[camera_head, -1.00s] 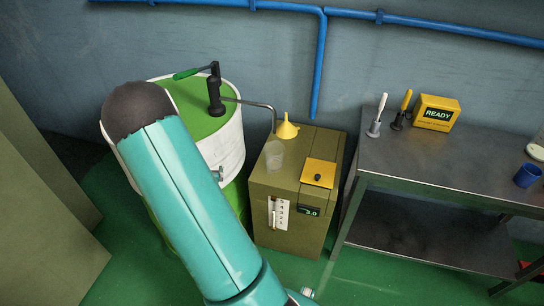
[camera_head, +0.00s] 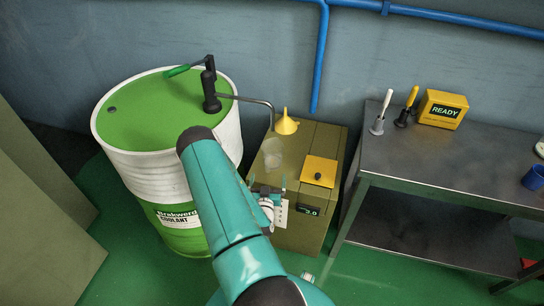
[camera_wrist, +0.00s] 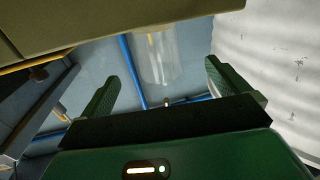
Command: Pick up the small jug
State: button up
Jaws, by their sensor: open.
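The small jug (camera_head: 273,153) is clear and stands on top of the olive cabinet (camera_head: 328,145), just in front of the yellow funnel (camera_head: 286,123). It looks faint against the cabinet top. My gripper (camera_head: 268,187) is at the cabinet's front, nearer the camera than the jug and below it in the picture. In the wrist view the clear jug (camera_wrist: 157,58) shows between and beyond the two green fingers of my gripper (camera_wrist: 160,76). The fingers are apart with nothing held. I cannot tell the exact distance to the jug.
A green and white coolant drum (camera_head: 150,165) with a hand pump (camera_head: 211,90) stands left; its spout reaches toward the funnel. A yellow plate (camera_head: 319,171) with a black knob lies right of the jug. A steel bench (camera_head: 450,165) holds tools and a READY box (camera_head: 441,109).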

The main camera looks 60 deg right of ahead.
aim_at(272, 163)
jog(key=x, duration=0.4)
jog(key=shift+d, duration=0.2)
jog(key=shift+s+x, duration=0.15)
jog(key=shift+x, duration=1.35)
jog(key=shift+s+x, duration=0.1)
jog(key=shift+x, duration=1.4)
jog(key=shift+d+r, duration=0.1)
jog(key=c, duration=1.3)
jog(key=shift+o, duration=0.2)
jog(key=shift+r, duration=0.1)
notch_tip(272, 163, up, 10)
